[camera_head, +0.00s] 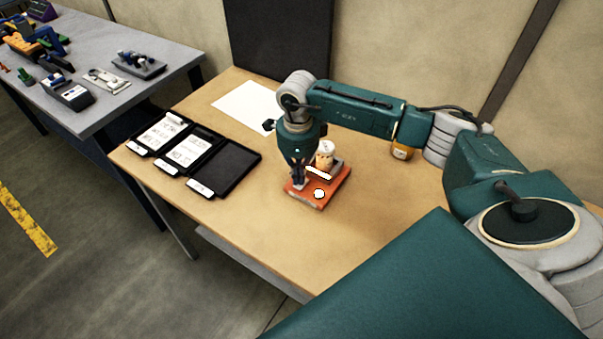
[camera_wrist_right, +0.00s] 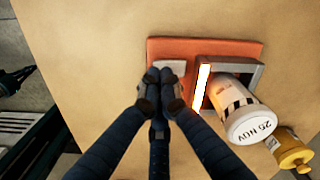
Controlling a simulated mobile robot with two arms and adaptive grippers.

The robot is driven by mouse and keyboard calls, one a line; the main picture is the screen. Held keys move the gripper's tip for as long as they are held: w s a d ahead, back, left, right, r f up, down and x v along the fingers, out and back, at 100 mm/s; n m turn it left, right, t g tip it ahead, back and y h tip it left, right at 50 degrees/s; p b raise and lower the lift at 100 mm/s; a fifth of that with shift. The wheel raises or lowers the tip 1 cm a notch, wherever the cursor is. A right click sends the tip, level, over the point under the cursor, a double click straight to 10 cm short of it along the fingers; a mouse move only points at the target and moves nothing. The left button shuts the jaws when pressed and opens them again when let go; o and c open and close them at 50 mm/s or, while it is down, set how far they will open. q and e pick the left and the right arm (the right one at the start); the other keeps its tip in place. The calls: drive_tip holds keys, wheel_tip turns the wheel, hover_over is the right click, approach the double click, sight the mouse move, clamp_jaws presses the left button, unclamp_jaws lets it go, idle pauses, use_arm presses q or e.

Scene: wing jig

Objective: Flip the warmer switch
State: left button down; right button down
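The warmer is an orange-red base (camera_head: 332,188) on the wooden table; it also shows in the right wrist view (camera_wrist_right: 225,47). A glowing white bar (camera_wrist_right: 201,88) stands beside a grey holder (camera_wrist_right: 240,72) on it. A jar (camera_head: 326,148) with a white lid marked "25 NOV" sits there and looks tilted in the wrist view (camera_wrist_right: 250,124). A pale grey piece, apparently the switch (camera_wrist_right: 172,67), lies just beyond my fingertips. My right gripper (camera_head: 298,183) points down at the base, fingers drawn together and empty (camera_wrist_right: 160,82); contact is unclear. My left gripper is out of view.
A round white light (camera_head: 319,194) shows on the base. A yellow-orange bottle (camera_head: 402,149) stands behind, near my forearm. Black trays (camera_head: 232,168) with cards lie left, near a white sheet (camera_head: 243,107). The table front is clear. A grey table (camera_head: 110,57) stands farther left.

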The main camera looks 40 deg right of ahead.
drive_tip(key=shift+s+f+b, duration=0.1)
drive_tip(key=shift+f+b, duration=0.7)
drive_tip(key=shift+f, duration=0.15)
idle(0.3)
drive_tip(key=shift+r+p, duration=0.55)
drive_tip(key=shift+r, duration=0.25)
drive_tip(key=shift+r+p, duration=1.45)
drive_tip(key=shift+r, duration=1.3)
drive_tip(key=shift+f, duration=0.1)
